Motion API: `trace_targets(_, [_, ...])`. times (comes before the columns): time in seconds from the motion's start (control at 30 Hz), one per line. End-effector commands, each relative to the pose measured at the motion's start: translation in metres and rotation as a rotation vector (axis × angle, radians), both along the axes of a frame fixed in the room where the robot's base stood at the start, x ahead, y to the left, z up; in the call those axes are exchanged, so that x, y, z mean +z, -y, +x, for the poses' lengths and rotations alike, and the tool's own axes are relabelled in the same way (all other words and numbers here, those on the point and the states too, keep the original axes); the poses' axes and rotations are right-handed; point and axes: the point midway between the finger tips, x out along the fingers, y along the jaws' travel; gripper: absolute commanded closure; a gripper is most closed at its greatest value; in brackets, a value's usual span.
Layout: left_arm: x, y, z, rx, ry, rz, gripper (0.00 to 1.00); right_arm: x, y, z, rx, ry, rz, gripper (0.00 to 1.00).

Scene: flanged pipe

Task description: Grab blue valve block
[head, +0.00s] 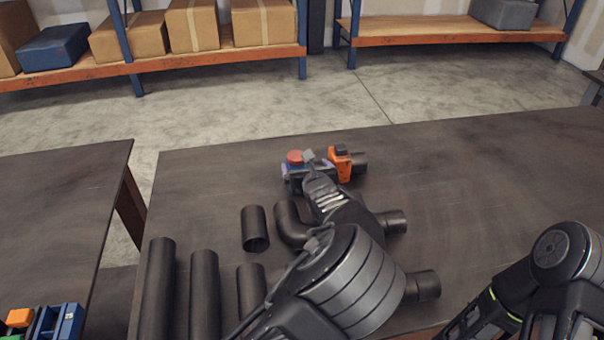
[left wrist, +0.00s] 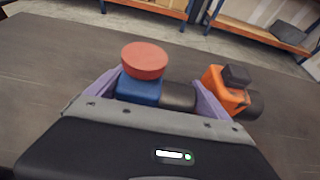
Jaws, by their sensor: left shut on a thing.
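The blue valve block (left wrist: 140,88) has a round red knob (left wrist: 145,60) on top and a short dark pipe stub on its right side. In the head view the red knob (head: 295,157) shows near the far middle of the table, with most of the blue body hidden by my left gripper (head: 304,168). In the left wrist view the purple fingers of my left gripper (left wrist: 156,94) are on either side of the block and its stub, shut on it. My right arm shows at the lower right, but its gripper is out of the picture.
An orange valve block (head: 340,163) with a dark top stands just right of the held block, close to the right finger. Several dark pipes and an elbow (head: 290,223) lie nearer on the table (head: 480,170). The table's far right is clear.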

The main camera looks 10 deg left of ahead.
Motion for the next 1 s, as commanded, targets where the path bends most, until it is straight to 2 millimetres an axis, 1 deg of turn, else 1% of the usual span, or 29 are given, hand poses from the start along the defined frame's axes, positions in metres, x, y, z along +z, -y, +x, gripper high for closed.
trace_targets(0.03, [0.0, 0.0001, 0.0, 0.0, 0.0, 0.0, 0.3, 0.0, 0.0, 0.0, 0.0, 0.0, 0.0, 0.64])
trace_targets(0.07, [0.0, 0.0001, 0.0, 0.0, 0.0, 0.0, 0.33, 0.0, 0.0, 0.0, 0.0, 0.0, 0.0, 0.64])
trace_targets(0.67, [0.0001, 0.0002, 0.0001, 0.0, 0.0, 0.001, 0.82, 0.0, 0.0, 0.0, 0.0, 0.0, 0.0, 0.64])
trace_targets(0.7, [0.0049, 0.0, 0.0016, -0.001, 0.01, 0.002, 0.82, 0.0004, 0.0, 0.0, 0.0, 0.0, 0.0, 0.64])
trace_targets(0.9, [0.0051, 0.0, 0.0016, -0.001, 0.009, 0.002, 0.82, 0.0005, 0.0, 0.0, 0.0, 0.0, 0.0, 0.64])
trace_targets(1.0, [0.0087, 0.0, 0.0016, 0.001, 0.01, 0.002, 0.82, 0.0013, 0.0, 0.0, 0.0, 0.0, 0.0, 0.64])
